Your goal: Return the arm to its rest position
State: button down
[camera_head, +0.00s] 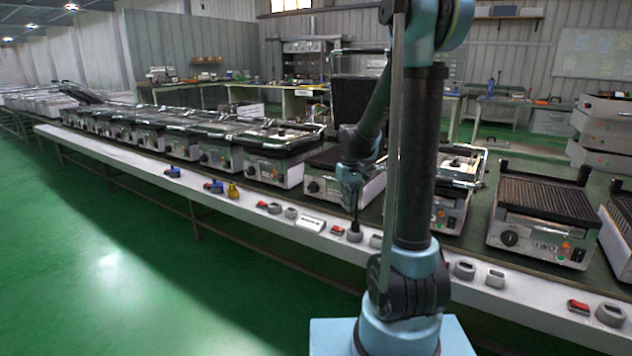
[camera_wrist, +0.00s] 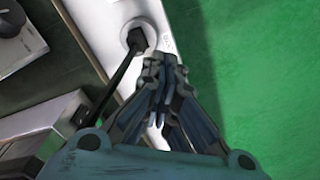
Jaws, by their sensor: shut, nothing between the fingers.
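My gripper (camera_wrist: 163,75) is in the lower middle of the wrist view, with its fingers together and nothing between them. Beyond the fingertips lies the white bench edge (camera_wrist: 100,18), with a round grey part (camera_wrist: 153,32) and a black plug-like piece with a cable (camera_wrist: 136,40). In the head view my arm is bent, with the gripper (camera_head: 354,225) low over the bench edge, near a round grey part (camera_head: 354,236). I cannot tell whether the fingers touch it.
A row of contact grills stands along the bench, including an open ribbed grill (camera_head: 543,195) at the right. Red switches (camera_head: 337,230), a yellow part (camera_head: 233,191) and blue parts (camera_head: 213,187) lie along the bench's white edge (camera_head: 130,160). The green floor (camera_head: 110,260) in front is clear.

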jog(key=s+d+r+m, duration=0.1)
jog(key=s+d+r, duration=0.1)
jog(key=s, duration=0.6)
jog(key=s+d+r+m, duration=0.1)
jog(key=s+d+r, duration=0.15)
jog(key=s, duration=0.55)
jog(key=s+d+f+m+t, duration=0.1)
jog(key=s+f, duration=0.1)
jog(key=s, duration=0.4)
jog(key=s+d+f+m, duration=0.1)
jog(key=s+f, duration=0.1)
jog(key=s, duration=0.5)
jog(key=shift+s+f+t, duration=0.3)
jog(key=shift+f+t, duration=0.05)
jog(key=shift+t, duration=0.05)
